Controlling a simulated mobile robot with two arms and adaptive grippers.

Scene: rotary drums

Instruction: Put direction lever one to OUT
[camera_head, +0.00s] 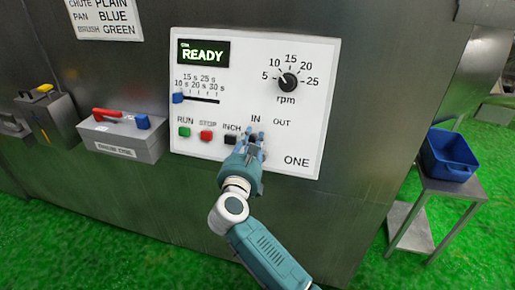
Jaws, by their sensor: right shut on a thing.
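The white control panel (300,140), marked ONE at its lower right, is on the steel wall in the head view. Its IN label (255,118) and OUT label (282,122) are above my right gripper (257,139). That gripper is shut on direction lever one, just below IN and to the left of and below OUT. The fingers hide most of the lever, so its exact angle cannot be told. My left gripper is not in view.
The RUN (184,132), STOP (206,136) and INCH (230,139) buttons are close to the left of the gripper. The rpm knob (288,82) is above. A grey box with a red handle (120,134) is at left; a blue bin (448,155) stands on a stand at right.

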